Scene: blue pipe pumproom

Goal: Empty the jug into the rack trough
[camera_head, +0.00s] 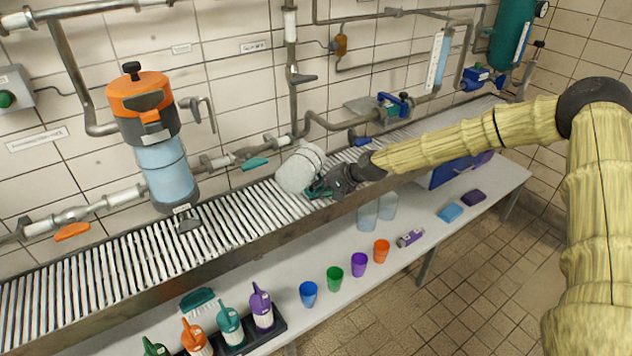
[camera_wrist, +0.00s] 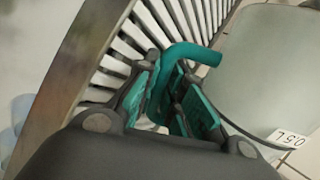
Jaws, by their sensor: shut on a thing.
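The pale translucent jug (camera_head: 299,169) is over the slatted rack trough (camera_head: 110,272), close to the wall pipes. It looks tilted well over; I cannot make out its contents or any stream of liquid. My gripper (camera_head: 322,188) is shut on the jug's teal handle at the jug's right. In the wrist view, the teal handle (camera_wrist: 190,54) is between the fingers of my gripper (camera_wrist: 182,88). The jug body (camera_wrist: 265,75) fills the right side there and bears a "0.5 L" label. The trough's slats and metal edge (camera_wrist: 84,50) show behind.
An orange-topped dispenser (camera_head: 146,105) stands over the trough at left. Pipes with valves run along the wall behind the jug. The lower shelf holds several coloured cups (camera_head: 335,279), several bottles (camera_head: 262,309), and clear containers (camera_head: 367,214). Tiled floor at right front is clear.

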